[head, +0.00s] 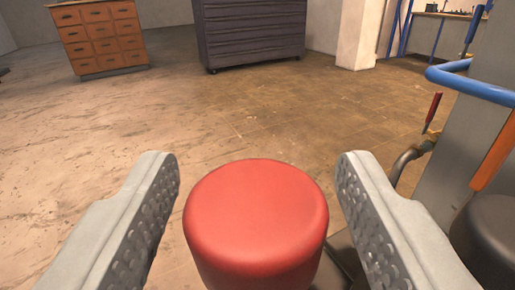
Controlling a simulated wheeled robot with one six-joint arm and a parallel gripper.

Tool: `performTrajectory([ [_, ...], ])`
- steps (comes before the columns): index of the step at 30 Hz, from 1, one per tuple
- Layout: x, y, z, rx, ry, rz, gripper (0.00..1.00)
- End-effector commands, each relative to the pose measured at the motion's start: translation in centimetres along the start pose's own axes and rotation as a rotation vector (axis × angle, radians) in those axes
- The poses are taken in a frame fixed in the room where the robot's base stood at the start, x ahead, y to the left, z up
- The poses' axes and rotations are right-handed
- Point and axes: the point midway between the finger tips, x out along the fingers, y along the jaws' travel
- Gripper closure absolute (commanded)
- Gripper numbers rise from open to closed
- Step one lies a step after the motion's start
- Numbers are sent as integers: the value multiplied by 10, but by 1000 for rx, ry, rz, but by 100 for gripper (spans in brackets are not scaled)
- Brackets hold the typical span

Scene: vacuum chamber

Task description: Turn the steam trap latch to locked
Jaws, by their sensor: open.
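My gripper (258,160) is open, with its two grey fingers spread wide and nothing gripped. A red rounded cylinder (256,215), like a stool seat or large knob, shows between the fingers, apart from both; its lower part is cut off. At the right, a small red-handled lever (433,112) stands tilted above a bent metal pipe (408,158), beside a grey upright body (455,165). I cannot tell for sure which part is the steam trap latch, or its position.
A blue tubular rail (475,84) and an orange bar (493,150) stick out at the right, above a dark rounded object (488,232). An orange drawer cabinet (101,37) and a dark drawer chest (250,30) stand far back. The floor (215,115) between is clear.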

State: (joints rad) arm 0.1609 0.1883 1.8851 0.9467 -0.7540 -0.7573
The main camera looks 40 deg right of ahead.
Motion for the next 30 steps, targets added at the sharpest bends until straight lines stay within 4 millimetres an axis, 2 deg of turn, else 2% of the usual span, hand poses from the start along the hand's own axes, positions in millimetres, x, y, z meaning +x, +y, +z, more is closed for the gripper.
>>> performTrajectory([
  [9, 2, 0, 0, 0, 0, 0, 44],
  [18, 2, 0, 0, 0, 0, 0, 100],
  [30, 1, -2, 0, 2, 2, 69, 100],
])
